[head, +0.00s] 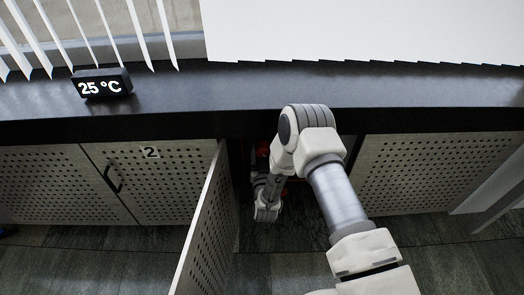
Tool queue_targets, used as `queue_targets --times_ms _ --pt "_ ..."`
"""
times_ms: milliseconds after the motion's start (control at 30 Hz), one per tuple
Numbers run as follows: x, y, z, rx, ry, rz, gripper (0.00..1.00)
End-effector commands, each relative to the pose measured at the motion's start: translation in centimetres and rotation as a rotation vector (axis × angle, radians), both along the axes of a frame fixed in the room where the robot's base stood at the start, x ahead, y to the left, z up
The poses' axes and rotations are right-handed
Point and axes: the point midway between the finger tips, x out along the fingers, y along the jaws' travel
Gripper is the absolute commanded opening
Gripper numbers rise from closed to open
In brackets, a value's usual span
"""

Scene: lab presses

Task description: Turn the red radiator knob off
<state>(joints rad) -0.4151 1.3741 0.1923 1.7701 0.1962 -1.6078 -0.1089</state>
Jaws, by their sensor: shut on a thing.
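The red radiator knob (263,149) shows only as a small red patch inside the open cabinet bay under the dark counter. My arm and wrist cover most of it. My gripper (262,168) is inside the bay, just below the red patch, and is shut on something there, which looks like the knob. The fingertips are small and partly hidden in shadow, so the knob's turn position cannot be seen.
An open perforated door (203,225) stands out to the left of my arm. A closed door labelled 2 (140,180) is further left. A perforated panel (430,175) is on the right. The counter (200,100) carries a 25 °C display (101,84); blinds hang above.

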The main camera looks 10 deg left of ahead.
Motion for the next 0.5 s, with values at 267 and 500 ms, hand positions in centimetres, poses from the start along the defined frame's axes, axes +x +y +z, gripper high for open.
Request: queue_targets --times_ms 267,500 --pt "0.02 0.01 0.00 -0.003 -0.001 0.000 0.03" --pt "0.01 0.06 0.01 -0.062 -0.016 0.001 0.03"
